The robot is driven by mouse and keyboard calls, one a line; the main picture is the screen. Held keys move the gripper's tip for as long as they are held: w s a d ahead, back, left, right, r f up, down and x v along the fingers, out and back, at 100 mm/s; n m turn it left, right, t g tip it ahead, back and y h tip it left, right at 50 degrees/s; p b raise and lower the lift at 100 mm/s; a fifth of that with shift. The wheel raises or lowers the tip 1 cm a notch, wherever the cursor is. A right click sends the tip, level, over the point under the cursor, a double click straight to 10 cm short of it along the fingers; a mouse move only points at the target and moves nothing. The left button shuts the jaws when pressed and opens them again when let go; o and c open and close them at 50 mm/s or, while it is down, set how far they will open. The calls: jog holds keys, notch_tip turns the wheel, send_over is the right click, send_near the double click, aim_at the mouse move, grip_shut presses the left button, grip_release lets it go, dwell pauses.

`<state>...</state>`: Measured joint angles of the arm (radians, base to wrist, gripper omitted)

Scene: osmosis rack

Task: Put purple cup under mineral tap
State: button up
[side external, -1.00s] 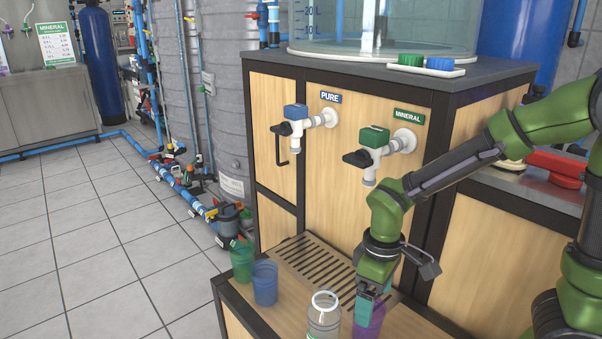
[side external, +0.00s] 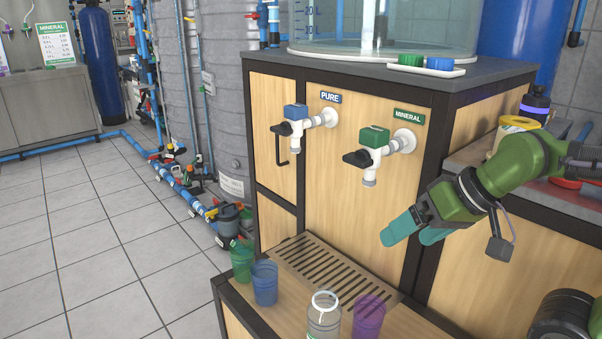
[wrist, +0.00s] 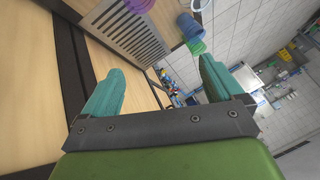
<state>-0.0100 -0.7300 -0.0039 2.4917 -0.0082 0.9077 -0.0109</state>
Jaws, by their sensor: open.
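The purple cup (side external: 369,318) stands upright on the low wooden ledge, right of a clear jar, with its base close to the bottom picture edge. In the wrist view, a purple rim (wrist: 138,5) shows at the top edge. The mineral tap (side external: 372,158), white with a green block and black handle, is on the cabinet front under the green MINERAL label. It is above and behind the cup, over the slatted drip grate (side external: 307,262). My gripper (side external: 406,238) is open and empty, above and right of the cup, below and right of the tap. Its teal fingers (wrist: 158,85) are spread in the wrist view.
The clear jar (side external: 323,318) stands close left of the purple cup. A blue cup (side external: 265,284) and a green cup (side external: 242,262) are at the ledge's left end. The pure tap (side external: 297,125) is left of the mineral tap. Most of the grate is bare.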

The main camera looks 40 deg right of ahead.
jog(key=shift+r, duration=0.1)
dwell(0.3)
jog(key=n+g+h, duration=0.2)
jog(key=n+g, duration=0.4)
jog(key=n, duration=1.5)
send_over(368, 316)
jog(key=s+a, duration=0.1)
jog(key=a, duration=0.1)
notch_tip(368, 316, down, 9)
notch_tip(368, 316, down, 12)
jog(key=n+g, duration=0.1)
jog(key=n, duration=0.8)
jog(key=shift+s+n, duration=0.15)
jog(key=shift+n, duration=0.25)
jog(key=c, duration=1.2)
